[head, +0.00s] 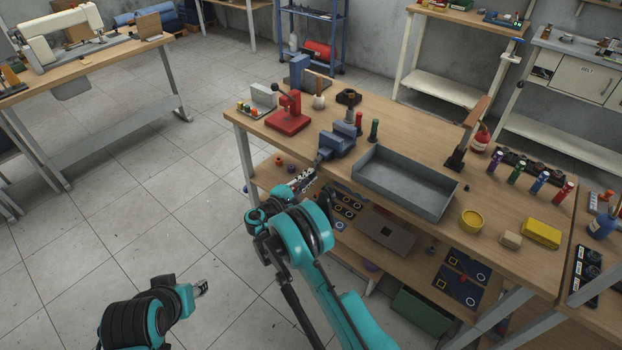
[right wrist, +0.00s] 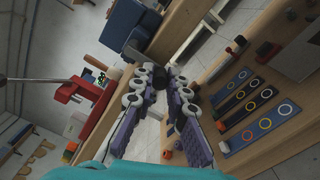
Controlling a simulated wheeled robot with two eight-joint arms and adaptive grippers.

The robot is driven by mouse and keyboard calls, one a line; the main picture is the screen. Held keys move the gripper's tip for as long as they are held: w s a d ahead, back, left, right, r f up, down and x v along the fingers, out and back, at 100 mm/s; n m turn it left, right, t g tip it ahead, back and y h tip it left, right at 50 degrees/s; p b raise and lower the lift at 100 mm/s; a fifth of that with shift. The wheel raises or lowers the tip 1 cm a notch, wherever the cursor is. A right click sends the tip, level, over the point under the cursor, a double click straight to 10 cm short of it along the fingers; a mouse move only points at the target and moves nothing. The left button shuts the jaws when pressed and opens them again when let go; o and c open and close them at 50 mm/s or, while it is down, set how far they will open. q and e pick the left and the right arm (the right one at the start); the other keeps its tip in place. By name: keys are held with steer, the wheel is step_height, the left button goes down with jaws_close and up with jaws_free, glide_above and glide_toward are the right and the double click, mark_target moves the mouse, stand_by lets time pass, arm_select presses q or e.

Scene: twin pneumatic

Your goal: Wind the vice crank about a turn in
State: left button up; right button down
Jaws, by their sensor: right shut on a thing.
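The blue vice (head: 338,143) is fixed at the front edge of the wooden workbench. It also shows in the right wrist view (right wrist: 124,22). My right gripper (head: 312,172) is in front of the vice, below the bench top's edge. In the right wrist view its fingers (right wrist: 162,80) converge and are shut on the dark end of the vice crank (right wrist: 159,76). The fingers hide much of the crank, so its angle is hard to read. My left gripper (head: 203,288) is low at the lower left, over the floor and far from the vice; its fingers are too small to judge.
A red press (head: 289,112) stands left of the vice, and a grey tray (head: 405,182) stands close on its right. Red and green bottles (head: 374,130) stand behind. A lower shelf with dark boards (head: 462,277) lies under the bench. The floor at left is clear.

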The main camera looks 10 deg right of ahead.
steer(key=m, duration=0.2)
steer(key=w+a+m, duration=0.1)
steer(key=m, duration=0.1)
steer(key=shift+w+a+r+m, duration=0.1)
steer(key=shift+w+r+m, duration=0.1)
steer(key=shift+m, duration=0.1)
steer(key=m, duration=0.2)
steer(key=w+m, duration=0.1)
steer(key=shift+a+r+m, duration=0.3)
steer(key=shift+a, duration=0.05)
steer(key=m, duration=0.2)
steer(key=r+m, duration=0.1)
steer(key=shift+w+a+m, duration=0.3)
steer(key=shift+w, duration=0.05)
steer(key=shift+w+a+r+m, duration=0.15)
steer(key=shift+r+m, duration=0.25)
steer(key=shift+m, duration=0.65)
steer(key=shift+w+r+m, duration=0.1)
steer(key=shift+r+m, duration=0.25)
steer(key=shift+m, duration=0.7)
steer(key=c, duration=1.5)
jaws_free()
